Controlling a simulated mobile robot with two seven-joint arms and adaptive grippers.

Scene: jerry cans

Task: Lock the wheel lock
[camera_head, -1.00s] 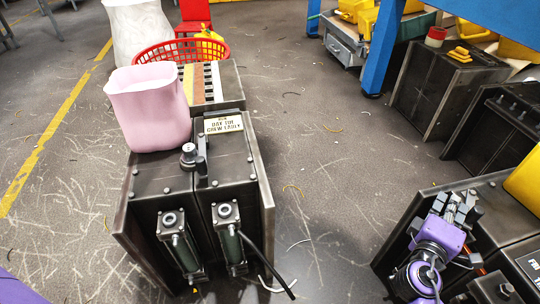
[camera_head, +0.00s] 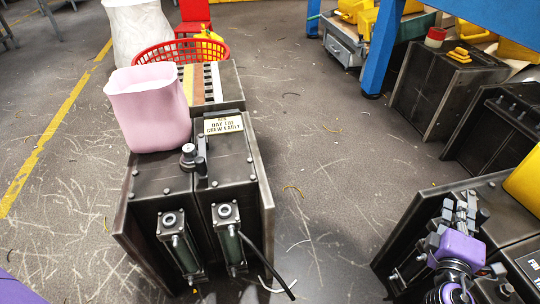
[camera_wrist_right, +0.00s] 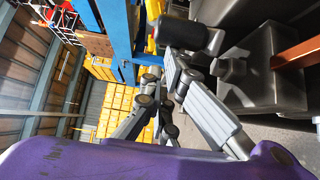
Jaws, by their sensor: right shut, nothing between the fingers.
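My right gripper (camera_head: 466,206) is over the dark metal machine block (camera_head: 400,232) at the lower right of the head view. Its fingers are shut with nothing between them. In the right wrist view the fingers (camera_wrist_right: 165,95) reach away from the purple wrist. A dark cylindrical knob (camera_wrist_right: 190,36) is just beyond the fingers there, close to one fingertip; I cannot tell whether they touch. A grey block-shaped bracket (camera_wrist_right: 255,80) is beside it. I cannot tell for sure which part is the wheel lock. My left gripper is not in view.
Another dark machine block (camera_head: 235,190) stands at the left with a pink bin (camera_head: 150,110) on it. A red basket (camera_head: 180,50) is behind. A blue frame post (camera_head: 383,45) and more dark blocks (camera_head: 440,95) are at the back right.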

